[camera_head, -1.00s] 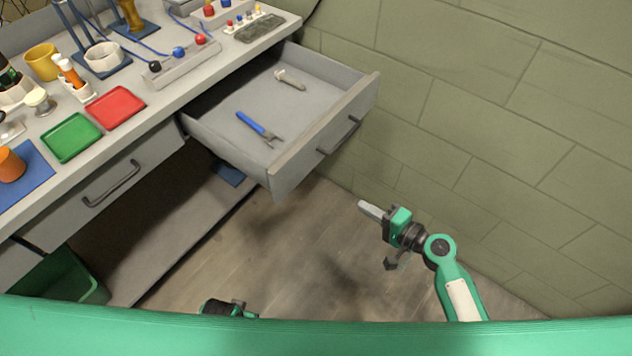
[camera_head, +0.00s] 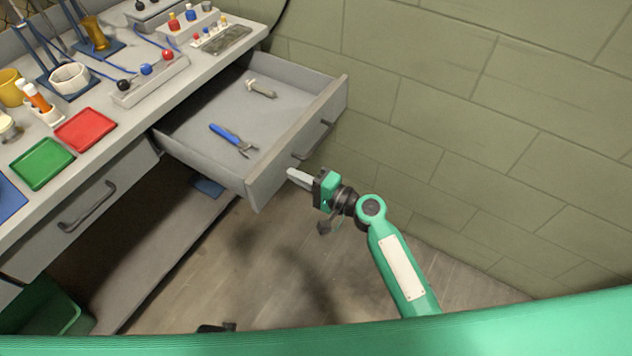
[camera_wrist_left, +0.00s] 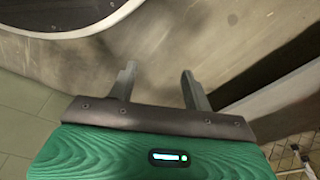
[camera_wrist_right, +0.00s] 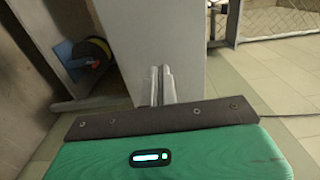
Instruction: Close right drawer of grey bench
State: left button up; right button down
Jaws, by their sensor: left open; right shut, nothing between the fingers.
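The right drawer (camera_head: 297,142) of the grey bench (camera_head: 110,130) is pulled well out. A blue-handled tool (camera_head: 232,139) and a grey tool (camera_head: 260,88) lie inside it. A dark bar handle is on its front. My right gripper (camera_head: 291,174) is shut and empty, with its tips close to the drawer front near the handle; I cannot tell if they touch. In the right wrist view the shut fingers (camera_wrist_right: 162,84) point at a grey panel. My left gripper (camera_wrist_left: 157,82) is open and empty in the left wrist view, low over the floor; only a dark bit shows in the head view.
The left drawer (camera_head: 88,205) of the bench is shut. A red tray (camera_head: 85,130) and a green tray (camera_head: 42,163) lie on the bench top. A green bin (camera_head: 50,315) stands below left. The green block wall (camera_head: 460,130) is at the right.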

pick_arm(q)
jog(key=shift+s+a+f, duration=0.1)
jog(key=shift+s+f, duration=0.05)
jog(key=shift+f, duration=0.25)
pick_arm(e)
jog(key=shift+w+a, duration=0.45)
jog(key=shift+a, duration=0.15)
jog(key=shift+w+a, duration=0.1)
